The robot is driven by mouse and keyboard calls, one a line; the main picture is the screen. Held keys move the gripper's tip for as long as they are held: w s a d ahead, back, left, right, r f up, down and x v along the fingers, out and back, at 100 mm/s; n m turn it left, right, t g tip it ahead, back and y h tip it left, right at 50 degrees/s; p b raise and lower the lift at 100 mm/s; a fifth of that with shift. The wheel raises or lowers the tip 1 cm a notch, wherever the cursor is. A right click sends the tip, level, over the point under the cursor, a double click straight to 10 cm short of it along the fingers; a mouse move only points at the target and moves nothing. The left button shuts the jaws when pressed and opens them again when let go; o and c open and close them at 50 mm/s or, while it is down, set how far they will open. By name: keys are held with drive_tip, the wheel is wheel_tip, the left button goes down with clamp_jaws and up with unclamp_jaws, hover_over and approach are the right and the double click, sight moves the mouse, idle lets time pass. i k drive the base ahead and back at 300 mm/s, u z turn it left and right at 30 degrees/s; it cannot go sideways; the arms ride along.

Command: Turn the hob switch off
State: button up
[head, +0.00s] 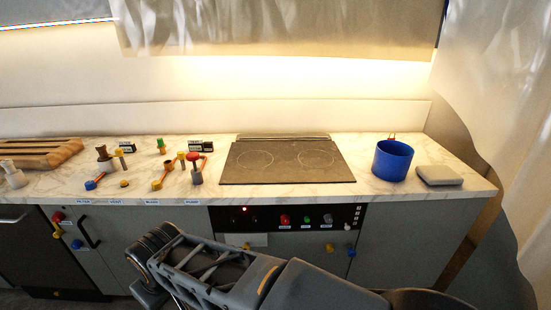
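The hob (287,160) is a flat dark plate with two ring marks, set in the marble counter. Below it, a black control panel (265,222) on the cabinet front carries a small lit red light (244,209), a red knob (285,219), a green knob (307,219) and a grey knob (328,219). The labels are too small to read, so I cannot tell which control is the hob switch. My arm crosses the lower middle, in front of the cabinets. Its end, my gripper (152,251), is left of and below the panel, apart from it. Its fingers are not clear.
A blue pot (392,160) and a grey block (439,176) stand right of the hob. Several small coloured valves or handles (195,170) and a wooden rack (40,153) are on the left counter. A pale curtain (500,110) hangs at right.

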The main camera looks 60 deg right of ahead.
sight(285, 219)
drive_tip(key=z, duration=3.6)
drive_tip(key=k, duration=0.8)
drive_tip(key=u, duration=1.5)
drive_tip(key=i, duration=0.5)
